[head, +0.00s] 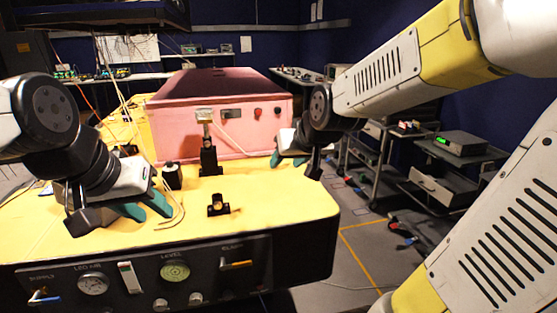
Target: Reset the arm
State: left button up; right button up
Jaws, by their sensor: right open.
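My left gripper (146,208) is low over the left part of the yellow table top (270,205). Its teal fingertips point right and down, and the view does not show clearly whether they are apart. A thin pale wire curves beside them. My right gripper (276,159) is open at the table's right side, near the front right corner of the pink box. Its teal fingertips point left, and nothing shows between them. My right arm (380,80) reaches in from the upper right.
The pink box (225,115) stands at the back of the table. A black upright post (210,158) and a small black fixture (218,206) stand between my grippers. A panel with gauges (174,271) fronts the table. Carts (440,185) stand at right; the table's front right is clear.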

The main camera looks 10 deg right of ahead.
jog(key=s+g, duration=0.2)
jog(key=s, duration=1.4)
jog(key=shift+d+r+g, duration=0.25)
jog(key=shift+d+g, duration=0.15)
jog(key=shift+d, duration=0.05)
